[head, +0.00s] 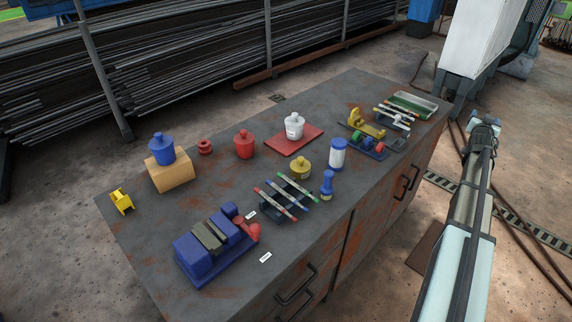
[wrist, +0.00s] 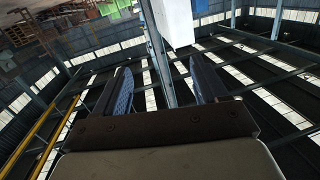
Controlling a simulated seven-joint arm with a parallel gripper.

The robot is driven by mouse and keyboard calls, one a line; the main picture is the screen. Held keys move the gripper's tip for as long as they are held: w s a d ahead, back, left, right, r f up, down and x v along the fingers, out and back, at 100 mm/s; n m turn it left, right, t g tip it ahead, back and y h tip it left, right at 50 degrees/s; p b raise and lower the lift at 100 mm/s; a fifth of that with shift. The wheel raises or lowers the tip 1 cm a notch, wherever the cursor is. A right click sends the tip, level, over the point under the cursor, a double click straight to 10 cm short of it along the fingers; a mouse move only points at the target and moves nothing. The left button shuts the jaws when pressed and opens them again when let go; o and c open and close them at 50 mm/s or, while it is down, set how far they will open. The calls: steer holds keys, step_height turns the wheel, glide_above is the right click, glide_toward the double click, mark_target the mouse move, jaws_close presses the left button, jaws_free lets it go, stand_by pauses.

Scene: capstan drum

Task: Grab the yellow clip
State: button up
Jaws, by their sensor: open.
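A small yellow clip (head: 122,201) stands at the left edge of the workbench top in the head view, apart from the other objects. My gripper (wrist: 163,84) shows in the wrist view with its two blue-padded fingers spread and nothing between them. It faces the building's beams and roof, far from the clip, and the clip is not in the wrist view. My arm rises at the right of the bench in the head view.
The grey rusty workbench (head: 225,180) holds a tan block (head: 170,172) with a blue lidded jar (head: 161,149) near the clip. A blue vise (head: 215,246) is at the front. A yellow object (head: 365,123) is at the far right. Bare surface surrounds the clip.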

step_height(320, 180, up, 8)
steer(key=t, duration=0.1)
steer(key=w+a+r+t, duration=0.1)
steer(key=w+a+r, duration=0.25)
steer(key=a, duration=0.25)
steer(key=w+a+f+n+y, duration=0.1)
steer(key=w+a+y, duration=0.2)
steer(key=a, duration=0.9)
steer(key=w+a+f+n+y, duration=0.1)
steer(key=w+a+y, duration=0.1)
steer(key=a, duration=1)
steer(key=n+g+y, duration=0.9)
steer(key=n+g, duration=0.4)
steer(key=n, duration=0.3)
glide_above(118, 194)
steer(key=s+d, duration=0.3)
step_height(118, 194, down, 11)
steer(key=shift+h, duration=0.3)
steer(key=x, duration=0.8)
steer(key=shift+s+d+f, duration=0.1)
steer(key=shift+s+d, duration=0.05)
steer(key=shift+s, duration=0.1)
steer(key=shift+w+x, duration=0.15)
steer(key=shift+x, duration=0.9)
steer(key=shift+w+x, duration=0.2)
steer(key=shift+x, duration=0.85)
steer(key=shift+w+a+f, duration=0.1)
steer(key=shift+a+f, duration=0.25)
steer(key=c, duration=1.1)
